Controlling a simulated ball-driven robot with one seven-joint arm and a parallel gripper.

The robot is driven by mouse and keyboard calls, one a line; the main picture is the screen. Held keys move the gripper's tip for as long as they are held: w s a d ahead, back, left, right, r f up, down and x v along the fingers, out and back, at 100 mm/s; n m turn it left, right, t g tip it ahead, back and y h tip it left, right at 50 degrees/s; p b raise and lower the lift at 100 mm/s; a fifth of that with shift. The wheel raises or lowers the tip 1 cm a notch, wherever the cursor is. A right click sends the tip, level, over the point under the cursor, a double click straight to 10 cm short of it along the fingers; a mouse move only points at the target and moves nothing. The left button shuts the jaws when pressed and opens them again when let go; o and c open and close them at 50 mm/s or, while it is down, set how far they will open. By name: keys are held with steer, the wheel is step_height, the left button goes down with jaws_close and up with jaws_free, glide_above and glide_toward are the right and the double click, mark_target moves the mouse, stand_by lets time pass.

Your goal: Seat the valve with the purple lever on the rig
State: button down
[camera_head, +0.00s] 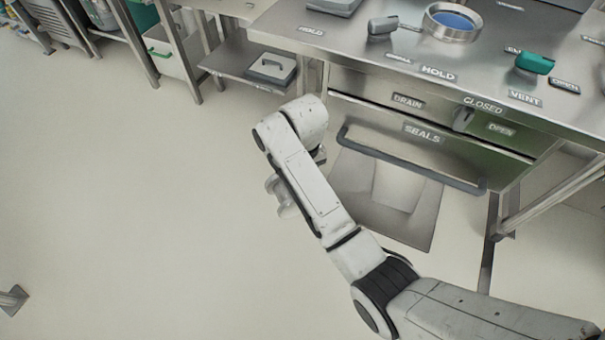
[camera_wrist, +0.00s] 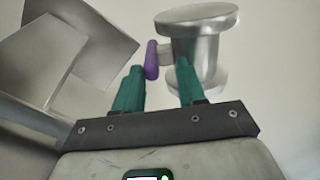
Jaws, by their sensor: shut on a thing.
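The valve is a shiny metal spool-shaped body (camera_wrist: 196,48) with a purple lever (camera_wrist: 151,60) on its left side in the wrist view. My gripper (camera_wrist: 160,82) has teal fingers and is shut on the valve, with the lever and part of the body at the fingertips. In the head view, my arm hides most of the gripper, and a pale rounded shape (camera_head: 284,196) that looks like the valve shows beside it, low in front of the bench. A metal ring with a blue inside (camera_head: 452,22) is on the bench top (camera_head: 330,42); it may be the rig's seat.
A grey handle (camera_head: 382,26) and a green handle (camera_head: 534,63) stand on the bench top. A drawer marked SEALS has a dark bar handle (camera_head: 410,160). A lower shelf (camera_head: 238,60) holds a lidded box (camera_head: 271,68).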

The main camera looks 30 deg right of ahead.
step_height(320, 180, up, 33)
steer(key=g+p, duration=0.3)
steer(key=p, duration=2.9)
steer(key=shift+w+a+r, duration=0.15)
steer(key=shift+w, duration=0.1)
